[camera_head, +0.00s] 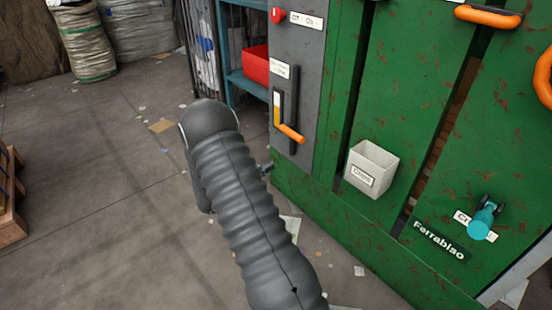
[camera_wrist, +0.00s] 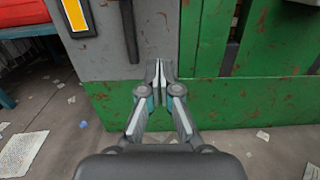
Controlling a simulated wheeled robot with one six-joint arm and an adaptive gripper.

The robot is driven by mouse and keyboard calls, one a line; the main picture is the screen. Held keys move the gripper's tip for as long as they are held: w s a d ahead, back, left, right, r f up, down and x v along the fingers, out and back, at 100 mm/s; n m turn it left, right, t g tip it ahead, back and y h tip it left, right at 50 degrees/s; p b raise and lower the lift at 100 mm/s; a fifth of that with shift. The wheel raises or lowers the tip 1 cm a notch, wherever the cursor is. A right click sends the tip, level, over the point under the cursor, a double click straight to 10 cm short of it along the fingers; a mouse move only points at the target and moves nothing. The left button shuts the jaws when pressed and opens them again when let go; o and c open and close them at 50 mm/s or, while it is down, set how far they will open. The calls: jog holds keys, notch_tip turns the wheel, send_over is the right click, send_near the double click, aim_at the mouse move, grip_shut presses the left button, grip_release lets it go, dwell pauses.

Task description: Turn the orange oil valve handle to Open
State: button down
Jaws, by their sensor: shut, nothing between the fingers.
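Several orange handles show in the head view. An orange lever grip (camera_head: 291,133) sits at the lower end of a dark slot on the grey panel. An orange bar handle (camera_head: 488,15) is on the green machine at the top right, and an orange ring handle (camera_head: 545,80) is cut by the right edge. I cannot read which one is the oil valve. My gripper (camera_wrist: 158,70) is shut and empty in front of the machine's grey and green lower face, below the yellow-and-white strip (camera_wrist: 75,14). In the head view my arm hides most of it.
A white-grey bin (camera_head: 371,168) hangs on the green machine. A teal knob (camera_head: 482,220) sits lower right, and a red knob (camera_head: 278,15) is at the top. A red tray (camera_head: 256,65) is on a blue shelf. The floor on the left is mostly clear.

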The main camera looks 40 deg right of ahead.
jog(key=d+r, duration=0.4)
jog(key=d, duration=0.5)
jog(key=shift+w+d+r+b, duration=0.2)
jog(key=shift+w+d+b, duration=0.15)
jog(key=shift+a+r, duration=0.1)
